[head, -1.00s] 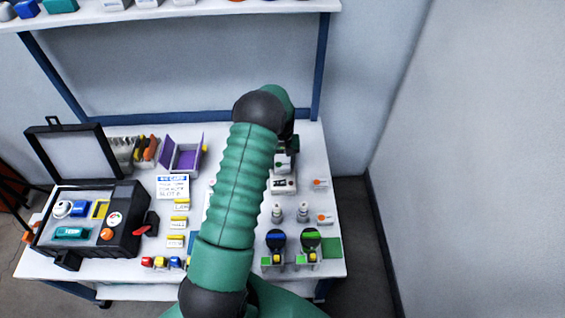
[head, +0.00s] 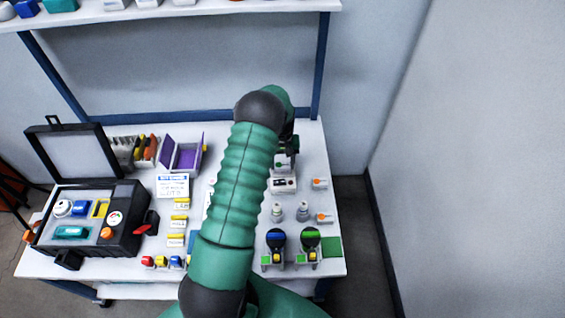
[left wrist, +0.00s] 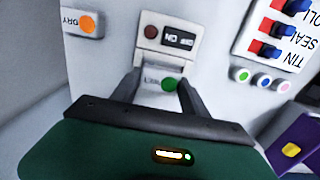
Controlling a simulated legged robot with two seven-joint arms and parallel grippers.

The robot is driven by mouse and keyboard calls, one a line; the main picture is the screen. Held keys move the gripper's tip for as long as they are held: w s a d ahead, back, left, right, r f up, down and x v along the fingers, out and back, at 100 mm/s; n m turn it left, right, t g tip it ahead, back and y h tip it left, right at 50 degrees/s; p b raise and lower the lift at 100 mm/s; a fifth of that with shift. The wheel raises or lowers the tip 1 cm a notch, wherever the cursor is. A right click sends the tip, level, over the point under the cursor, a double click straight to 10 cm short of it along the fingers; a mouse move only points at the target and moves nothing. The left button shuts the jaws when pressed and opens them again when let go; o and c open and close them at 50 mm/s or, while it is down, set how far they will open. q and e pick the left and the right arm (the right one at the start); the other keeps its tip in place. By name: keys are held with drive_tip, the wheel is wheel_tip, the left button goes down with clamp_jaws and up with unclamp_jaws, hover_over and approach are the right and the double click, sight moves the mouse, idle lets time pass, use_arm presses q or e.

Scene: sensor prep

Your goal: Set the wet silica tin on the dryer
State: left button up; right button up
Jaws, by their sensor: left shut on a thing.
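The wet silica tin (left wrist: 152,82) is a small white block with a green dot and a label reading upside down in the left wrist view. It also shows in the head view (head: 281,163). My left gripper (left wrist: 158,92) is shut on it, one dark finger on each side. The dryer (left wrist: 167,38) is a pale unit with a dark display and a brownish round button. In the head view the dryer (head: 283,185) sits right by the tin. I cannot tell whether the tin touches it. My right gripper is not in view.
A DRY block with an orange dot (left wrist: 84,22) stands beside the dryer. An open black case (head: 118,240) and an open purple box (head: 185,157) are to the left. Two grey bottles (head: 303,211) and two dark round-topped devices (head: 310,240) stand in front.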

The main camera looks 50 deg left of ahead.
use_arm(q)
drive_tip(key=shift+f, duration=0.3)
idle(1.0)
drive_tip(key=o, duration=1.3)
drive_tip(key=shift+o, duration=0.2)
drive_tip(key=shift+o, duration=1.2)
drive_tip(key=shift+r, duration=0.1)
wheel_tip(320, 180, up, 7)
drive_tip(key=p, duration=0.6)
